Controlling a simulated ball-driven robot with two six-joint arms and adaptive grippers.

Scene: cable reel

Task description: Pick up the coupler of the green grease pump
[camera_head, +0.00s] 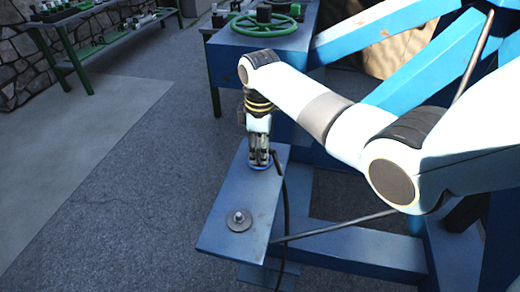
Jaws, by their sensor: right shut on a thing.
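My right arm comes in from the right, and my right gripper (259,163) points straight down at the far end of a narrow blue shelf (239,200). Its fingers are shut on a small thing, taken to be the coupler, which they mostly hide. A black hose (284,190) starts close beside the fingers and hangs down over the shelf's right edge. A blue round part shows under the fingertips at the shelf surface. I cannot make out a green grease pump body. My left gripper is not in view.
A metal stud with a round washer (239,219) stands on the shelf's near end. Blue frame beams (350,245) lie to the right. A green handwheel (264,22) is behind. A green-legged bench (85,25) stands far left. The floor at left is clear.

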